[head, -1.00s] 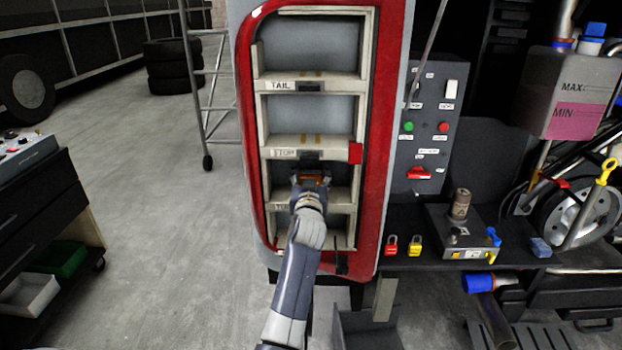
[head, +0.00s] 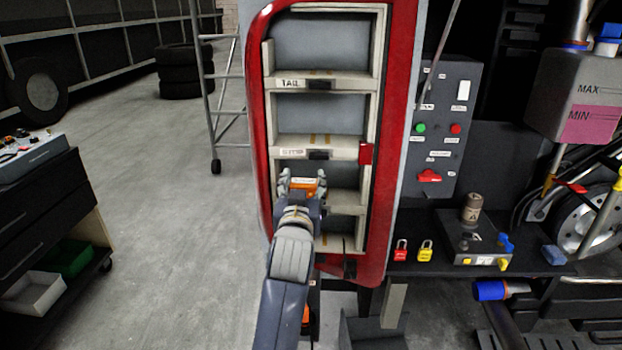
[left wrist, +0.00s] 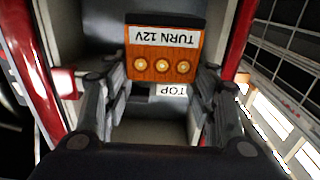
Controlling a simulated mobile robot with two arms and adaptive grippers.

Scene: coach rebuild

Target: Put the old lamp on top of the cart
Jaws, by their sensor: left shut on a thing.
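The old lamp is an orange block with a dark back and a "TURN 12V" label; it shows in the head view (head: 304,183) and the left wrist view (left wrist: 163,68). My left gripper (head: 303,188) is shut on it, one finger on each side, in front of the lower bays of the red-framed lamp housing (head: 257,130). In the left wrist view the fingers (left wrist: 160,85) flank the lamp, and the housing's bays show behind it. The black cart (head: 45,205) stands at the left edge of the head view, apart from the gripper. My right gripper is out of view.
A control box (head: 30,155) sits on the cart top; a white bin (head: 35,293) and a green bin (head: 68,258) are low on the cart. Floor between cart and housing is clear. A ladder (head: 215,100) stands behind. A bench (head: 440,268) with padlocks is at right.

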